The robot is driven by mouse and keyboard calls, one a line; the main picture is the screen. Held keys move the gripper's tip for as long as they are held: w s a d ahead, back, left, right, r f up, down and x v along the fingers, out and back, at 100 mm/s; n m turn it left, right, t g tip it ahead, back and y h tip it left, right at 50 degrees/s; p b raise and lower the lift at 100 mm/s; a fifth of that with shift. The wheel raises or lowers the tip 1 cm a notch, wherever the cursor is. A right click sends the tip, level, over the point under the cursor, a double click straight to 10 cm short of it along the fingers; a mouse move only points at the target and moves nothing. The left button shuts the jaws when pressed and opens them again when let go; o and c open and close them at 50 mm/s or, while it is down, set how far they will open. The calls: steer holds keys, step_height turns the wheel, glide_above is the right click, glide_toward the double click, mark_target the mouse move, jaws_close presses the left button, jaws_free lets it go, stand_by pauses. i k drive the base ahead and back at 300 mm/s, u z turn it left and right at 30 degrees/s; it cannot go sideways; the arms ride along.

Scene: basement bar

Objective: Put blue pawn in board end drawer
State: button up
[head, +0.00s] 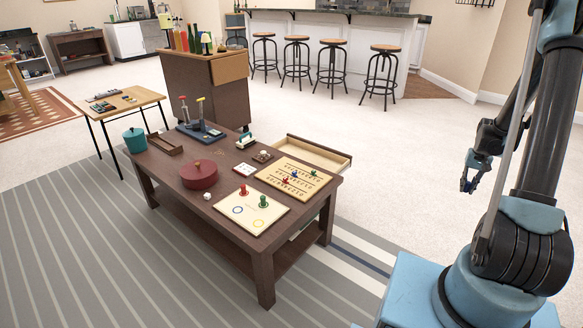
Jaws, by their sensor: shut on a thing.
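My gripper (471,183) is at the right, in the air above the pale floor and well apart from the table. It is shut on a small blue thing (463,185), which looks like the blue pawn; the fingers hide most of it. An open, empty-looking wooden drawer (338,166) sticks out from the far right side of the brown table (228,228). A cream board (243,221) holds a red pawn (243,190) and a green pawn (263,201). Another board (308,191) behind it has red, green and blue pegs or pawns.
The table also bears a red lidded pot (199,174), a teal pot (135,141), a wooden tray (165,144) and a white die (207,196). A cabinet with bottles (208,88) and several bar stools stand behind. Floor between table and gripper is clear.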

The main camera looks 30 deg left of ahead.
mark_target(308, 159)
steer(key=u, duration=0.4)
steer(key=i, duration=0.75)
steer(key=u, duration=0.8)
steer(key=i, duration=0.45)
steer(key=u, duration=0.25)
